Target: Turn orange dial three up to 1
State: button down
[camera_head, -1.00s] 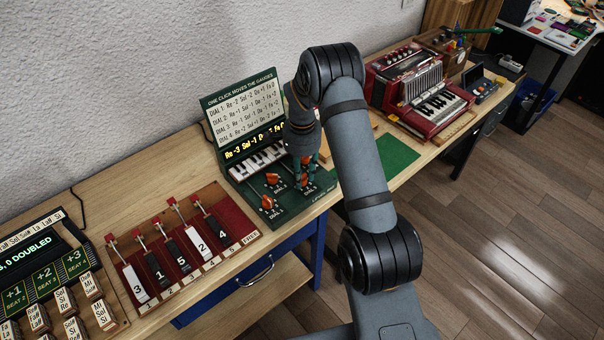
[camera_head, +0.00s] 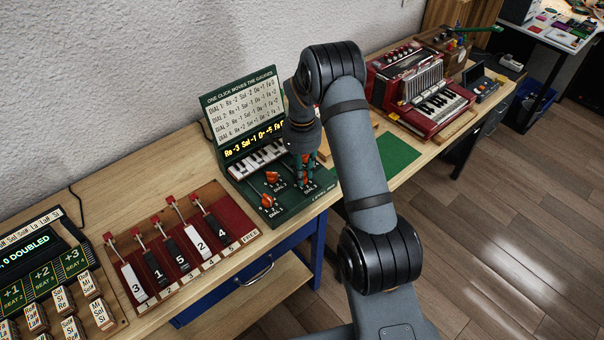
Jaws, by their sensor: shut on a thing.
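The dark green gauge box (camera_head: 318,194) stands on the bench with a lit yellow readout (camera_head: 254,140) and orange dials on its lower panel. Dial one (camera_head: 267,201) is the front left dial and dial two (camera_head: 272,177) is behind it; both are clear of me. My gripper (camera_head: 306,182) points down at the right part of the panel, beside the dial three label. It is shut on orange dial three, which the fingers mostly hide. Its pointer setting cannot be read. The readout seems to start "Re -3 Sol -1"; the rest is too small to be sure.
A red board with several numbered levers (camera_head: 180,250) lies to the left. A green mat (camera_head: 398,155) and a red accordion (camera_head: 418,90) lie to the right, behind my arm. The box's upright white chart (camera_head: 243,108) stands close behind my gripper.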

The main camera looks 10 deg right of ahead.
jog(key=n+b, duration=0.1)
jog(key=n, duration=0.2)
jog(key=shift+f, duration=0.1)
jog(key=shift+n+b, duration=0.7)
jog(key=shift+n, duration=1.4)
jog(key=c, duration=1.5)
grip_release()
jog(key=shift+o, duration=0.2)
notch_tip(320, 180, up, 12)
